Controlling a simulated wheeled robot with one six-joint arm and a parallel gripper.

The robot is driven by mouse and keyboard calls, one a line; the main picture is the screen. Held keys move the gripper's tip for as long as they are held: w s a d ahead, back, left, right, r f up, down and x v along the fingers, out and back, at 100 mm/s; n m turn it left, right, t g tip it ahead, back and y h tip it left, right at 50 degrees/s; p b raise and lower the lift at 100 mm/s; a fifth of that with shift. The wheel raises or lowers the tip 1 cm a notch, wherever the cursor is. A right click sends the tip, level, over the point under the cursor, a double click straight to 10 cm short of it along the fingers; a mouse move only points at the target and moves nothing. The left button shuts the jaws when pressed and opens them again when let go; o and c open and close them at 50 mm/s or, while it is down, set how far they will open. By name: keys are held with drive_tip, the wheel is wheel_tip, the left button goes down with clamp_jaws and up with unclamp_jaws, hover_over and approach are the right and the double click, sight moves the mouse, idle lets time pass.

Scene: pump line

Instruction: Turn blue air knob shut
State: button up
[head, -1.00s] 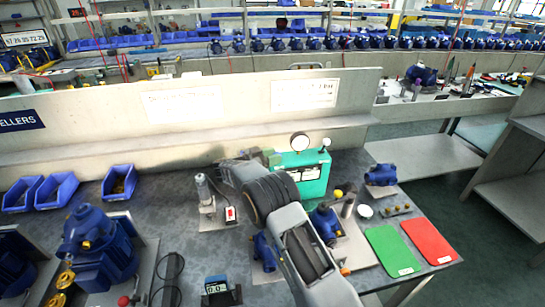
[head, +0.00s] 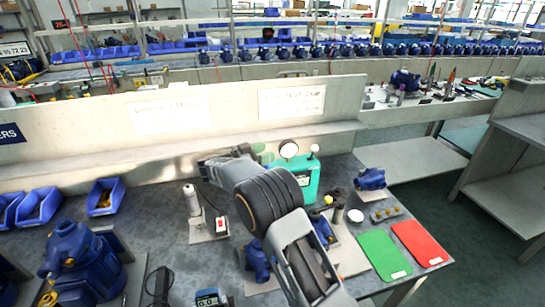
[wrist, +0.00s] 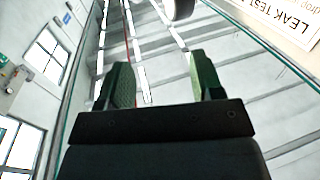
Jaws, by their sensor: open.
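The teal test box (head: 308,180) stands on the bench against the back wall, with a round white-faced gauge (head: 289,149) and a white-topped post (head: 314,150) above it. I cannot make out a blue air knob in either view; my arm hides part of the box. My gripper (wrist: 160,78) is open and empty, its green-padded fingers apart in the wrist view. A round, pale-faced, dark-rimmed thing (wrist: 180,8), probably the gauge, shows beyond the fingertips at the top edge. In the head view the gripper is at the box's left side, mostly hidden by my wrist.
A white-and-grey device (head: 192,200) stands left of my arm. Blue bins (head: 104,197) and a large blue pump (head: 78,258) are farther left. A small blue pump (head: 370,179), green mat (head: 384,254) and red mat (head: 420,242) lie right. A leak-test sign (wrist: 285,20) shows in the wrist view.

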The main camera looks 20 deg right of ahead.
drive_tip(key=s+r, duration=0.6)
drive_tip(key=s, duration=0.4)
drive_tip(key=shift+s+b, duration=0.4)
drive_tip(key=shift+d, duration=0.1)
